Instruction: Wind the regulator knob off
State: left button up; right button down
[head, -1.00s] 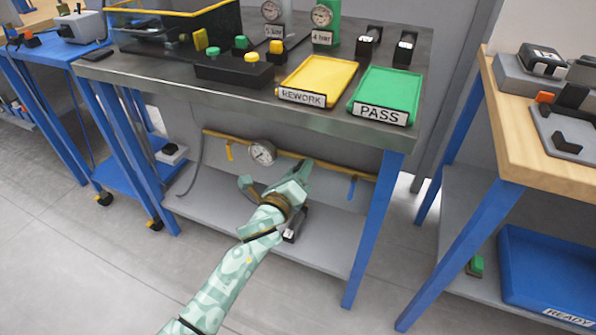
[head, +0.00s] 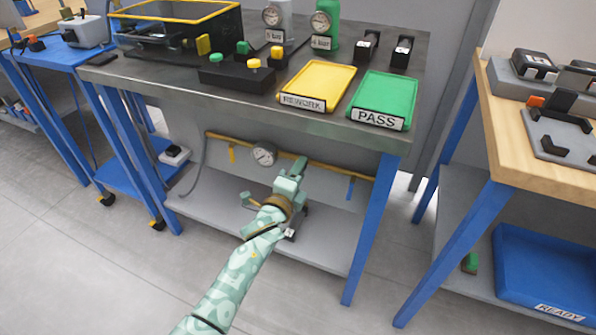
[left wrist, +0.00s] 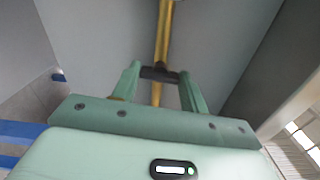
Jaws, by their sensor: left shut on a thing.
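The regulator knob (left wrist: 158,73) shows as a dark piece between my fingertips in the left wrist view, at the yellow pipe (left wrist: 164,30). My left gripper (left wrist: 160,82) is shut on it. In the head view my left gripper (head: 298,170) reaches under the bench to the yellow pipe (head: 325,166), right of a round gauge (head: 264,153). The gripper hides the knob there, and I cannot tell how far it is wound. My right gripper is not in view.
The bench top (head: 225,96) overhangs the pipe, and a grey lower shelf (head: 220,205) lies below. Blue bench legs (head: 372,230) stand at the sides.

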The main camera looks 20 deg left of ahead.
pick_arm(q)
jog(key=n+p, duration=0.6)
jog(key=n, duration=1.3)
jog(key=shift+s+f, duration=0.1)
jog(key=shift+f, duration=0.05)
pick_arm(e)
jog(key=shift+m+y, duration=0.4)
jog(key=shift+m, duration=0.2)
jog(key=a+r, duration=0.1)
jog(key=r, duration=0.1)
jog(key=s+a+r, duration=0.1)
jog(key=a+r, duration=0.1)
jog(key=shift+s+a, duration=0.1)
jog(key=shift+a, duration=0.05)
pick_arm(q)
jog(key=shift+n, duration=0.3)
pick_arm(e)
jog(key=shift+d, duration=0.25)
pick_arm(q)
jog(key=o, duration=1)
